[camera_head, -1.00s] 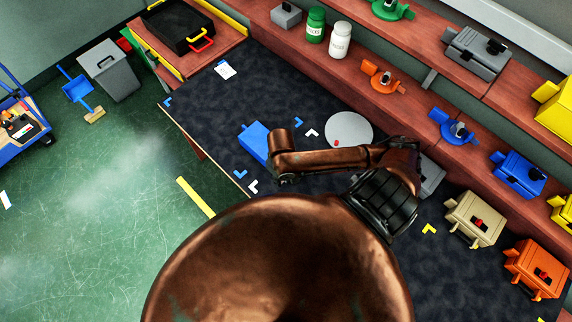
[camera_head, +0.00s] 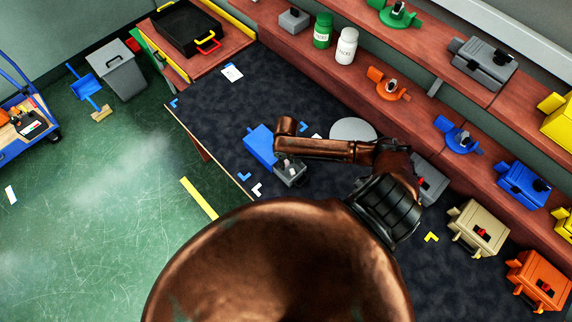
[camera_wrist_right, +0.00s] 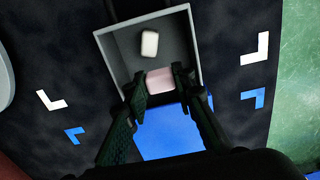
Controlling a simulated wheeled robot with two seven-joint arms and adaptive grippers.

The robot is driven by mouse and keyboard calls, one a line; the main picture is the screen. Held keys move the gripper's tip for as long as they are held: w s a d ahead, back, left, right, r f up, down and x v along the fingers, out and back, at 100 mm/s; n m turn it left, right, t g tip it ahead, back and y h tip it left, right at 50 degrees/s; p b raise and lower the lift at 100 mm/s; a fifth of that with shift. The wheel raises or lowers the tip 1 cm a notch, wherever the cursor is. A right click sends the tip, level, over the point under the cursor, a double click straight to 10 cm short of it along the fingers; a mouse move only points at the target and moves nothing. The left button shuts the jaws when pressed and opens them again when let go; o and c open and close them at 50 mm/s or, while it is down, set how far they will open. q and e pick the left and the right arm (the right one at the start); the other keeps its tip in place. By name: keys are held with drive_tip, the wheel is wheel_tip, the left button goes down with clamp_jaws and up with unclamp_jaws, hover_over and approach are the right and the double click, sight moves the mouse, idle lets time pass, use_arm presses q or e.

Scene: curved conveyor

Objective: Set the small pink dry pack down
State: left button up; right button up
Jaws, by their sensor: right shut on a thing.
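My right gripper (camera_wrist_right: 160,84) is shut on the small pink dry pack (camera_wrist_right: 160,81), which shows pale pink between the two dark fingertips. In the right wrist view the pack overlaps the near end of an open grey box (camera_wrist_right: 192,45); I cannot tell how far above its floor it is. A small whitish piece (camera_wrist_right: 149,43) lies in the box. A blue part (camera_wrist_right: 168,132) adjoins the box. In the head view the grey box (camera_head: 291,179) shows below my right forearm, beside the blue part (camera_head: 259,146); the pack is hidden there. My left gripper is out of view.
The dark mat bears white and blue corner marks around the box. A pale round disc (camera_head: 353,128) lies behind my forearm. A grey device (camera_head: 431,183), a beige one (camera_head: 478,229) and an orange one (camera_head: 537,279) line the right. The mat's upper left is mostly clear.

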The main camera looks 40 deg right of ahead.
sight(286, 161)
drive_tip(key=shift+w+d+f, duration=0.1)
drive_tip(key=shift+w+f, duration=0.15)
drive_tip(key=shift+f, duration=1.6)
drive_tip(key=o, duration=0.6)
drive_tip(key=shift+f, duration=0.1)
drive_tip(key=shift+c, duration=0.2)
wheel_tip(286, 161, up, 12)
drive_tip(key=shift+r, duration=0.15)
